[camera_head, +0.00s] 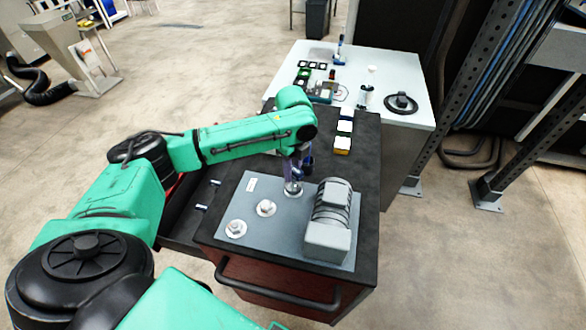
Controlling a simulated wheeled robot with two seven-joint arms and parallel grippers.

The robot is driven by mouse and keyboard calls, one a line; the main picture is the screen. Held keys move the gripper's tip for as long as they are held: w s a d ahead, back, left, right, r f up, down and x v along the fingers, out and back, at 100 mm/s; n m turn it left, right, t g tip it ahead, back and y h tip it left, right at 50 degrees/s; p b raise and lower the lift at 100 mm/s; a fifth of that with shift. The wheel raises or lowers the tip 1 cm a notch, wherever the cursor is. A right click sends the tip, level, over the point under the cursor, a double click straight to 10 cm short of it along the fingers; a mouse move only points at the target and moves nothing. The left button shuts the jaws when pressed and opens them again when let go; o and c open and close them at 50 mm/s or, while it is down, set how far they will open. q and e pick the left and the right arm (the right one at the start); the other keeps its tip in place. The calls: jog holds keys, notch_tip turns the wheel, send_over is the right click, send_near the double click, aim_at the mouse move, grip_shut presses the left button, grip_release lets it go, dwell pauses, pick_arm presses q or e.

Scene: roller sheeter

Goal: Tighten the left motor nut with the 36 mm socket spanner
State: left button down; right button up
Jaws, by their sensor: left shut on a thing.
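My left gripper (298,165) is over the far edge of a grey mounting plate (228,212). It is shut on a slim upright tool, apparently the socket spanner (290,178), partly hidden by my wrist. The tool's lower end is at a round washer-like fitting (293,189) on the plate; I cannot tell whether it sits on a nut. Two more nuts on washers show bare on the plate, a middle one (266,208) and a near-left one (236,228). A grey ribbed motor (328,232) lies on the plate's right side. My right gripper is out of view.
The plate lies on a dark-topped cart (365,160) with a front handle (275,293). Small boxes (343,140) stand near its far right. An open drawer (190,220) is at left. A white table (400,65) with parts stands behind.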

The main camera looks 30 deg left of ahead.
pick_arm(q)
jog(key=shift+f, duration=0.3)
jog(key=shift+r+m+p, duration=0.15)
jog(key=shift+m+p, duration=0.85)
jog(key=shift+m, duration=0.8)
